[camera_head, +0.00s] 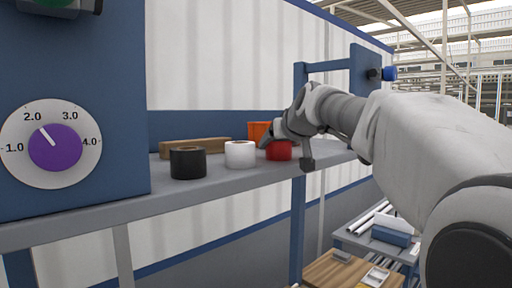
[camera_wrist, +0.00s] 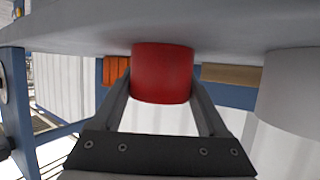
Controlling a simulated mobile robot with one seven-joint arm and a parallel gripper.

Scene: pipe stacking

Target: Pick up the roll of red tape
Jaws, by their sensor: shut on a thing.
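The roll of red tape (camera_head: 279,151) stands upright on the grey shelf (camera_head: 215,182), at the right end of a row of tape rolls. My gripper (camera_head: 285,147) reaches in from the right with a finger on each side of it. The wrist view shows the red roll (camera_wrist: 162,72) between both fingers, which are shut on it. In that view the shelf lies along the top, and the roll appears to be touching it. Part of the roll is hidden behind my gripper in the head view.
A white roll (camera_head: 240,154) stands just left of the red one, and a black roll (camera_head: 188,162) is farther left. Behind them are an orange container (camera_head: 259,131) and a wooden block (camera_head: 195,146). A blue panel with a purple dial (camera_head: 55,148) borders the left.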

